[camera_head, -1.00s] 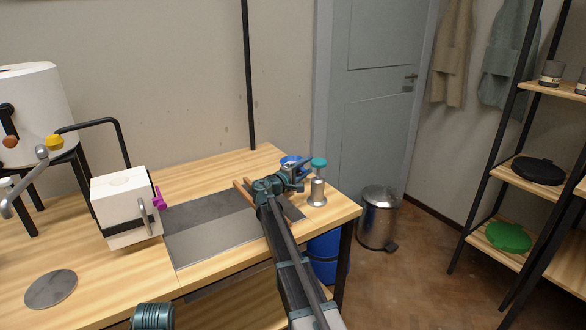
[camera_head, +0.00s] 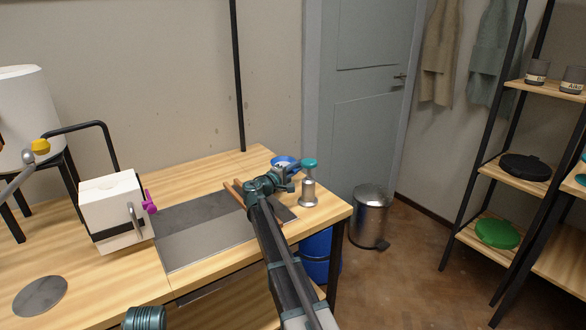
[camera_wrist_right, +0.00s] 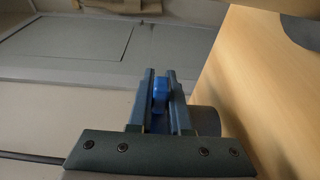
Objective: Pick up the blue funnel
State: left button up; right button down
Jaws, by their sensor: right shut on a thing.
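The blue funnel (camera_head: 282,162) shows in the head view at the back right of the table, partly hidden behind my right gripper (camera_head: 292,181). In the right wrist view a blue part of it (camera_wrist_right: 160,92) sits between the two fingers of the right gripper (camera_wrist_right: 161,95), which is shut on it. I cannot tell whether the funnel touches the table. My left gripper is out of view.
A grey cylinder with a teal top (camera_head: 308,193) stands close right of the gripper. A white block-shaped device (camera_head: 112,212) stands left. A metal bin (camera_head: 371,218) stands on the floor.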

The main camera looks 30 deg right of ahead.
notch_tip(320, 180, up, 10)
jog(key=p, duration=0.9)
jog(key=shift+p, duration=0.3)
